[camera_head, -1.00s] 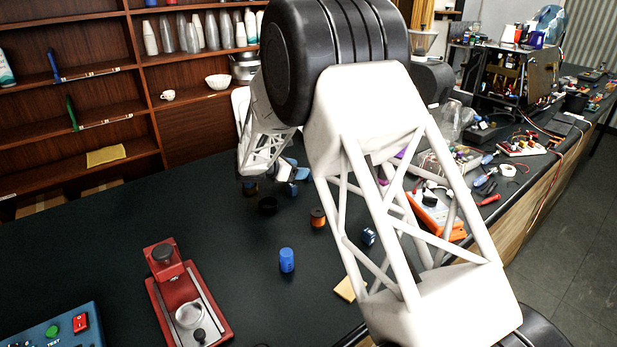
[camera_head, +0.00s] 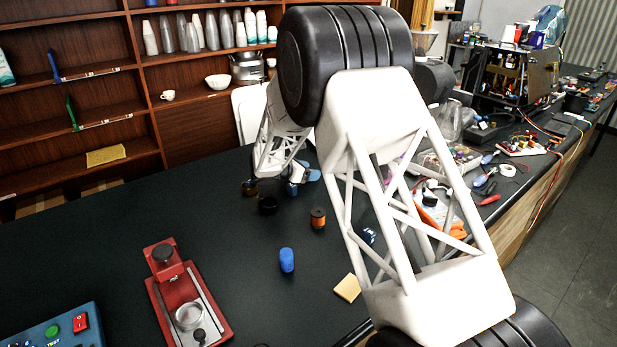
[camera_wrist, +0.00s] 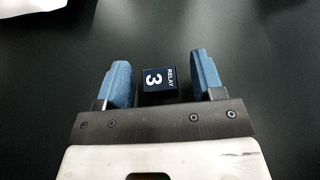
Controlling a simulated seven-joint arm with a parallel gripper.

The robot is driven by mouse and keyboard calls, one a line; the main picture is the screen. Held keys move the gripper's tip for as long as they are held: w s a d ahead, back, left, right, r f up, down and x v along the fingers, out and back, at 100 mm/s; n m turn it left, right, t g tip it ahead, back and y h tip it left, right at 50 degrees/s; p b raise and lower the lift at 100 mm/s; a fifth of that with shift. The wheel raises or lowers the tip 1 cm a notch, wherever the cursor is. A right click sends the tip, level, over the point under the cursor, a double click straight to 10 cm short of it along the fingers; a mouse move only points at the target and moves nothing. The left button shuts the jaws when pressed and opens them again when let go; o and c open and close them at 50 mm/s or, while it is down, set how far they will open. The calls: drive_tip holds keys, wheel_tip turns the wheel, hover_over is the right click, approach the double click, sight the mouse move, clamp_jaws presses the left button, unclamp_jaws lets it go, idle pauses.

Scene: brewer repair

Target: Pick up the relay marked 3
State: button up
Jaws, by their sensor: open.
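The relay marked 3 (camera_wrist: 160,84) is a small dark navy box with white "RELAY 3" lettering. In the wrist view it shows between the two blue fingers of my gripper (camera_wrist: 163,76), with a gap on each side. The fingers are open and hold nothing. I cannot tell how far the fingertips are above the relay. In the head view my gripper (camera_head: 297,180) is small, over the far part of the dark bench, and I cannot make out the relay there.
A dark round part (camera_head: 267,205) and an orange-and-black spool (camera_head: 318,218) stand near my gripper. A blue cylinder (camera_head: 287,260), a yellow pad (camera_head: 348,287) and a small blue box (camera_head: 369,235) lie nearer. A red press (camera_head: 185,300) stands at left front.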

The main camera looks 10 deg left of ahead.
drive_tip(key=shift+c, duration=0.4)
drive_tip(key=c, duration=0.9)
drive_tip(key=shift+r, duration=0.15)
drive_tip(key=shift+r, duration=0.85)
drive_tip(key=shift+s+r, duration=0.2)
drive_tip(key=shift+r, duration=0.65)
drive_tip(key=s+d, duration=0.1)
drive_tip(key=s, duration=0.4)
drive_tip(key=s+d+r, duration=0.1)
drive_tip(key=s+d, duration=0.1)
drive_tip(key=s, duration=0.3)
drive_tip(key=s+d, duration=0.2)
drive_tip(key=s, duration=0.2)
drive_tip(key=shift+s+d+r, duration=0.1)
drive_tip(key=shift+s+r, duration=0.05)
drive_tip(key=shift+s, duration=0.25)
